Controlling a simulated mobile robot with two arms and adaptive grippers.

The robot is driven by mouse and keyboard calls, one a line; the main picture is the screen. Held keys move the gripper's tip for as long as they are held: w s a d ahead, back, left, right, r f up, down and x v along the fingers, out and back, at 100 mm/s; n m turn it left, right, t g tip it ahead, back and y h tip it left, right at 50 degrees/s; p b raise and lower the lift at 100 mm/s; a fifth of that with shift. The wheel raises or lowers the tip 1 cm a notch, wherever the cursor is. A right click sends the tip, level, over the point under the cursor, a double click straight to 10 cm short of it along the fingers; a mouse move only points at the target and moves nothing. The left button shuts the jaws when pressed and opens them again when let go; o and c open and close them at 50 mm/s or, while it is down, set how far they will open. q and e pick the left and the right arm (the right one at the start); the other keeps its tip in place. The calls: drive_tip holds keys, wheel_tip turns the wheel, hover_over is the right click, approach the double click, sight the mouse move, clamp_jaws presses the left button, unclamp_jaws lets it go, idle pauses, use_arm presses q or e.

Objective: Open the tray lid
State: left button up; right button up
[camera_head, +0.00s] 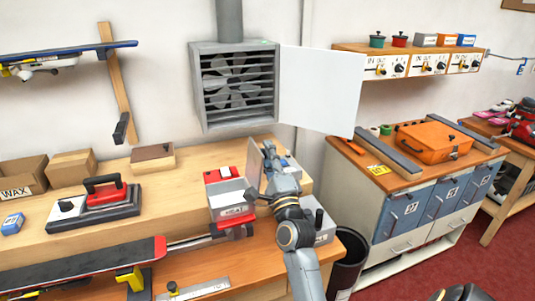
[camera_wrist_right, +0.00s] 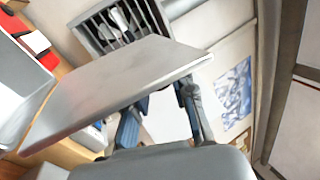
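The tray lid (camera_head: 254,165) is a thin grey panel standing steeply upright on the bench below the fan box. In the right wrist view the lid (camera_wrist_right: 115,88) is a large tilted plate crossing close in front of the camera. The tray (camera_head: 292,165) is right of it, largely hidden by my right arm, with something blue and white inside. My right gripper (camera_head: 269,152) is beside the lid, on its right. In the wrist view its fingers (camera_wrist_right: 160,112) stand apart, partly hidden behind the lid; contact cannot be told. My left gripper is not in view.
A grey fan box (camera_head: 238,85) with its white door (camera_head: 320,90) swung open hangs above. A white-and-red box (camera_head: 231,200) stands close left of the lid. A dark bin (camera_head: 350,262) is on the floor at right. An orange case (camera_head: 433,142) lies on the cabinet.

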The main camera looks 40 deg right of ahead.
drive_tip(key=o, duration=0.5)
drive_tip(key=shift+f, duration=0.1)
drive_tip(key=shift+c, duration=0.2)
drive_tip(key=v, duration=1.2)
drive_tip(key=shift+d, duration=0.1)
drive_tip(key=shift+c, duration=0.2)
